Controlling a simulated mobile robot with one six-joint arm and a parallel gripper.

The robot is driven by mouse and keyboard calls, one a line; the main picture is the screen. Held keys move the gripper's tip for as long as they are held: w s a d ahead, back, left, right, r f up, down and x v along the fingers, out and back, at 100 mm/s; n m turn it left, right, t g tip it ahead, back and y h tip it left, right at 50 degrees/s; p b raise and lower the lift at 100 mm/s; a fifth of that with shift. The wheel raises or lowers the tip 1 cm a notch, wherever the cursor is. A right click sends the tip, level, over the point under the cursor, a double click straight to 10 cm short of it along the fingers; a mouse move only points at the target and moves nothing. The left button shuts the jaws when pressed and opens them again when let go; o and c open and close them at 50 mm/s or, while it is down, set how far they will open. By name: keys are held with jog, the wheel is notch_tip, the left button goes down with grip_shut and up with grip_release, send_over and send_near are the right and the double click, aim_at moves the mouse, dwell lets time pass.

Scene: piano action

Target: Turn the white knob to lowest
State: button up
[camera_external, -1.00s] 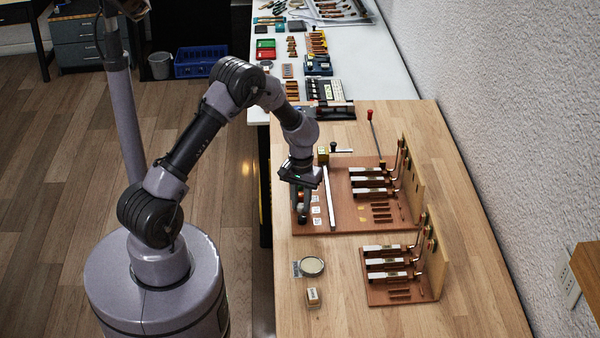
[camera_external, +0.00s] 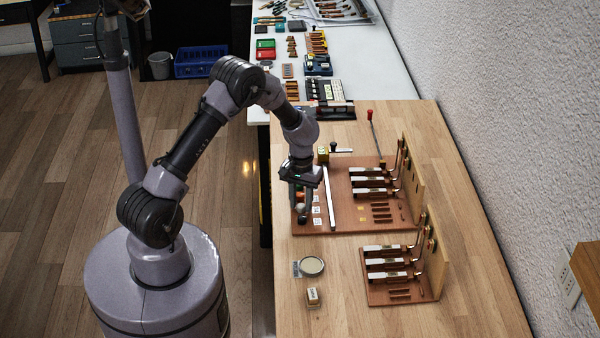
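My gripper (camera_external: 300,207) points down over the left end of the larger brown board (camera_external: 345,226), low at the board's surface. Its fingers stand just left of the white strip (camera_external: 329,198) and the column of small white labels (camera_external: 316,210). A small orange-red spot shows between or behind the fingers. The white knob cannot be made out; the gripper covers much of that strip of the board. I cannot tell whether the fingers are open or touch a knob.
The larger board carries several piano-action keys and hammers on its right. A smaller board (camera_external: 376,292) with similar parts stands nearer the front. A round tin (camera_external: 311,266) and a small block (camera_external: 313,297) lie left of it. A red-tipped lever (camera_external: 371,125) rises behind.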

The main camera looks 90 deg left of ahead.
aim_at(301, 205)
notch_tip(301, 205, up, 17)
jog(key=p, duration=0.4)
jog(key=shift+r, duration=0.15)
jog(key=s+d+r+m+t+y+b, duration=0.15)
jog(key=d+r+m+b, duration=0.3)
jog(key=d, duration=0.75)
jog(key=s+d+r+m+t+y+b, duration=0.1)
jog(key=d+r+m+t+b, duration=0.15)
jog(key=d+r+m, duration=0.6)
jog(key=s+d+f+m+t+b, duration=0.1)
jog(key=s+d+f+m+b, duration=0.3)
jog(key=s+d, duration=0.5)
notch_tip(301, 205, down, 2)
jog(key=shift+s+d+m+t, duration=0.2)
jog(key=shift+d+m+t, duration=0.15)
jog(key=shift+d, duration=0.45)
jog(key=shift+h, duration=0.25)
